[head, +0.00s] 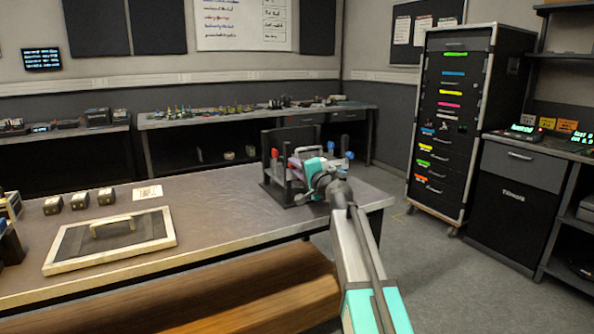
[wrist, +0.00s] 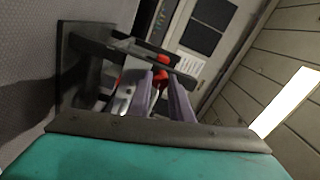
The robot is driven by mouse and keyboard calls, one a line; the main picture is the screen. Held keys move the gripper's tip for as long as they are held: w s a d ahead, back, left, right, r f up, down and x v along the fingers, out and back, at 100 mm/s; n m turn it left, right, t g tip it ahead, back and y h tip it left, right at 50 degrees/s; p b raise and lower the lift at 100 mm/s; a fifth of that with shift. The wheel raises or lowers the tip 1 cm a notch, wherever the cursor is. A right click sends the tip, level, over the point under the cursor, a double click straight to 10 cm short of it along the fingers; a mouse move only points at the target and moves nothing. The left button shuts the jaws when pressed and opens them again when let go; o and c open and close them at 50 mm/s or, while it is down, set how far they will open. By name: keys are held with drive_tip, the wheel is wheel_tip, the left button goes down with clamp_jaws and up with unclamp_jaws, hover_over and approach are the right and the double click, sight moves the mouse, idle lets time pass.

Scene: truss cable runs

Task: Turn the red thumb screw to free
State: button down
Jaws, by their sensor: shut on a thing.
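A dark clamp-like fixture (head: 268,178) with upright posts stands at the far right end of the bench, with red and blue knobs on it. My gripper (head: 304,164) reaches into it from the right. In the wrist view, my two grey-purple fingers (wrist: 163,84) are closed around a red thumb screw (wrist: 161,73), which shows between their tips. More red shows just beyond the tips. The grip is partly hidden by the fingers, and the screw's turn angle cannot be told. The fixture's dark frame (wrist: 75,65) shows to the left in the wrist view.
A framed panel with a handle (head: 70,252) lies on the bench (head: 215,215), near several small blocks (head: 80,201) and a white card (head: 148,192). A tall rack (head: 462,130) stands at the right. The bench middle and the floor at right are clear.

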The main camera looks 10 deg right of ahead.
drive_tip(key=c, duration=1.6)
unclamp_jaws()
drive_tip(key=shift+s, duration=0.15)
drive_tip(key=shift+p+v, duration=0.85)
drive_tip(key=shift+v, duration=5.9)
